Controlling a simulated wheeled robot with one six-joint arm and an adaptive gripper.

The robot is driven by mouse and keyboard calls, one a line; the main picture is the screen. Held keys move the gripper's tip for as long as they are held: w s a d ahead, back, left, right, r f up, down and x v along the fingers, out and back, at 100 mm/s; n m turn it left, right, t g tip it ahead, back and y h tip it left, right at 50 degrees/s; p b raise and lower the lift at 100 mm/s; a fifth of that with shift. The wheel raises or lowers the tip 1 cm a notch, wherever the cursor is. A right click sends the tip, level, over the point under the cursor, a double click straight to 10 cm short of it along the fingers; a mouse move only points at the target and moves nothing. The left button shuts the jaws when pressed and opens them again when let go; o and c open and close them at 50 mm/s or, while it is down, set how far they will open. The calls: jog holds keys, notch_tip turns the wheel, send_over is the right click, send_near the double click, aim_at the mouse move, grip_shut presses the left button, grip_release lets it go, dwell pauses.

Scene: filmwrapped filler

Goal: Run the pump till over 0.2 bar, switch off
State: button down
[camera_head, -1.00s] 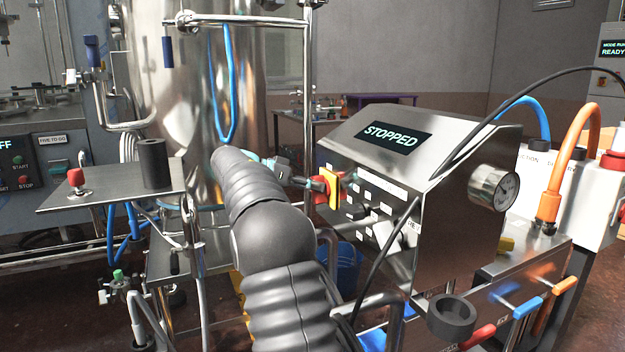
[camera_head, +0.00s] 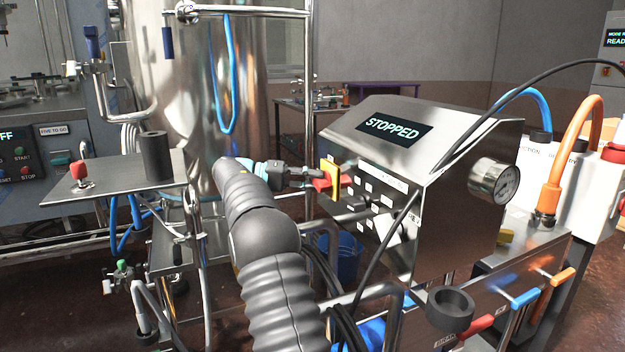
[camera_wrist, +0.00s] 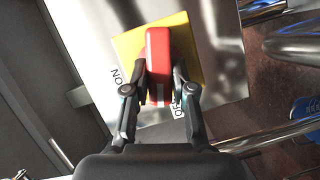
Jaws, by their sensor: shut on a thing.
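The pump's steel control box (camera_head: 455,215) stands right of centre, and its display (camera_head: 393,129) reads STOPPED. On its left face is a rotary switch with a red handle (camera_head: 325,183) on a yellow plate (camera_head: 333,172). My gripper (camera_head: 312,178) is shut on this handle. In the wrist view the gripper (camera_wrist: 159,85) has a finger on each side of the red handle (camera_wrist: 158,50), over the yellow plate (camera_wrist: 128,48). Labels ON and OFF, the latter partly hidden, sit near the plate. The round pressure gauge (camera_head: 494,181) is on the box's right side; its reading is too small to tell.
A steel tank (camera_head: 180,80) stands behind my arm. A small shelf (camera_head: 115,185) with a red knob and black cylinder is at left. A black cable (camera_head: 400,235) hangs before the box. Orange (camera_head: 568,150) and blue hoses rise at right.

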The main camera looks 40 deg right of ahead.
jog(key=shift+f+n+g+h, duration=0.15)
jog(key=shift+n+g+h, duration=0.3)
jog(key=shift+n, duration=0.85)
jog(key=c, duration=1)
grip_release()
jog(key=shift+o, duration=0.2)
